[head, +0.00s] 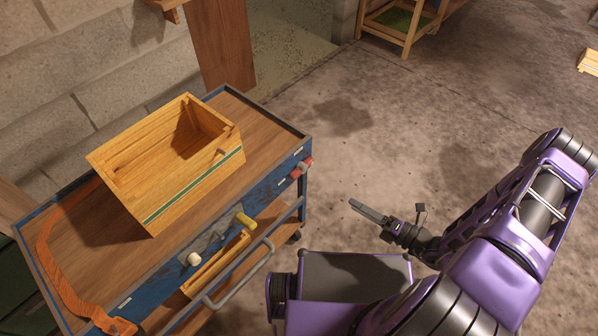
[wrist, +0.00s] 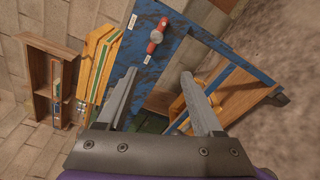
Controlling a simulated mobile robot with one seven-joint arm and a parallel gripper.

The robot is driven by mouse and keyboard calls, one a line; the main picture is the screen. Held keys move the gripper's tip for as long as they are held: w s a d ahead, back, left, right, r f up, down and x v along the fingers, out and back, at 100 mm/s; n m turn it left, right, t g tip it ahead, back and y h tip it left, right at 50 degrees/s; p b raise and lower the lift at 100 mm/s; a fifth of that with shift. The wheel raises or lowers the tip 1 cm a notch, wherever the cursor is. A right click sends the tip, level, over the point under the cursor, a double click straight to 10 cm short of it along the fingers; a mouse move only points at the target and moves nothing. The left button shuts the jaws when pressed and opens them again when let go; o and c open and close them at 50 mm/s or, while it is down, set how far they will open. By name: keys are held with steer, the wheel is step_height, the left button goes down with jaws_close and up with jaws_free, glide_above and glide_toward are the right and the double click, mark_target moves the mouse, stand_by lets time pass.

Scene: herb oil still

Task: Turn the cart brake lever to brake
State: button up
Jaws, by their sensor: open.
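The cart (head: 225,94) has a wooden top and a blue frame. A red lever (head: 302,167) is mounted at the right end of its blue front panel and seems to be the brake lever. In the wrist view the red lever (wrist: 152,47) has a grey round hub, with small white labels on the panel around it. I cannot read the labels or tell its setting. My gripper (head: 356,206) is open and empty, in front of and to the right of the lever. In the wrist view the lever lies beyond the gap between my fingertips (wrist: 158,73), apart from them.
A wooden box (head: 190,190) stands on the cart top beside an orange strap (head: 55,272). The floor (head: 420,110) right of the cart is clear.

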mark_target(306, 169)
steer(key=shift+m+t, duration=0.6)
steer(key=shift+m, duration=0.2)
steer(key=b+x, duration=0.1)
steer(key=x, duration=1.7)
steer(key=shift+w+r, duration=0.1)
steer(key=shift+r, duration=0.05)
steer(key=shift+d, duration=0.1)
jaws_close()
